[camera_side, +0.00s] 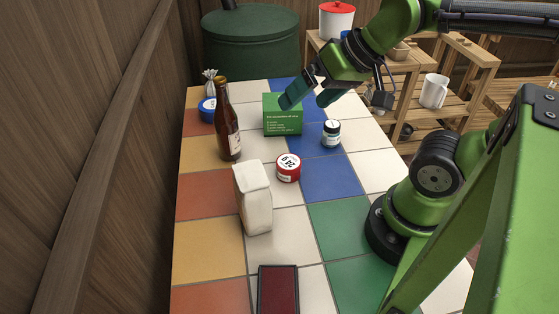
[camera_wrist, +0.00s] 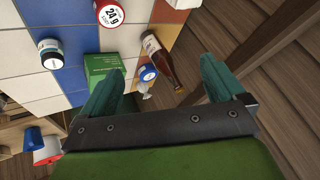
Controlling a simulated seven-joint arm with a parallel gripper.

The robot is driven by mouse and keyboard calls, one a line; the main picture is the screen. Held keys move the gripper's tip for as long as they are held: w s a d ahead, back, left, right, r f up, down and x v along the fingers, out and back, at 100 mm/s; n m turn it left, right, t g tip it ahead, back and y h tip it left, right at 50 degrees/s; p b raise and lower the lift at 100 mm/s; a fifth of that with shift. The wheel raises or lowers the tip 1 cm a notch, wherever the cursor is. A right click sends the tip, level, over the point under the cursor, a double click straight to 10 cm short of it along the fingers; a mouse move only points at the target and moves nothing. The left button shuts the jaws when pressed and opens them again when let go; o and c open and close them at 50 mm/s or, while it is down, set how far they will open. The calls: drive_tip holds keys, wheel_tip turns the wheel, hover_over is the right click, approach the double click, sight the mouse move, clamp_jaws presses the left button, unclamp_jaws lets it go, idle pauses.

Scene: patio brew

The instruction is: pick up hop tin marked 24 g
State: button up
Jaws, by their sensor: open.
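The hop tin (camera_side: 288,168) is a small round red tin with a white lid marked 24 g. It stands on the tiled table, right of the brown bottle. In the wrist view the tin (camera_wrist: 110,13) shows at the top edge, partly cut off. My gripper (camera_side: 303,95) is open and empty, above the green box at the far part of the table, beyond the tin. In the wrist view its two teal fingers (camera_wrist: 158,83) are spread apart, with the blue-lidded tin and the bottle showing between them.
A brown bottle (camera_side: 228,125), white paper bag (camera_side: 254,200), green box (camera_side: 283,122) and white-lidded jar (camera_side: 331,133) surround the tin. A blue tin (camera_side: 207,110) and small sack (camera_side: 211,83) stand at the far left. A dark red tray (camera_side: 278,288) lies at the near edge.

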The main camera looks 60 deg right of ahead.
drive_tip(key=shift+f, duration=0.1)
drive_tip(key=n+g+h, duration=0.2)
drive_tip(key=g, duration=0.5)
hover_over(289, 162)
wheel_tip(289, 162, down, 7)
drive_tip(key=shift+n, duration=0.3)
drive_tip(key=f, duration=1.1)
drive_tip(key=shift+s+a+f, duration=0.2)
drive_tip(key=shift+a+f, duration=0.05)
drive_tip(key=shift+a, duration=0.1)
drive_tip(key=shift+w+d+f, duration=0.1)
drive_tip(key=shift+d+f, duration=0.1)
drive_tip(key=shift+f, duration=1.15)
drive_tip(key=shift+w+d+f, duration=0.1)
drive_tip(key=shift+d+f, duration=0.1)
drive_tip(key=shift+f, duration=1.1)
drive_tip(key=shift+c, duration=0.3)
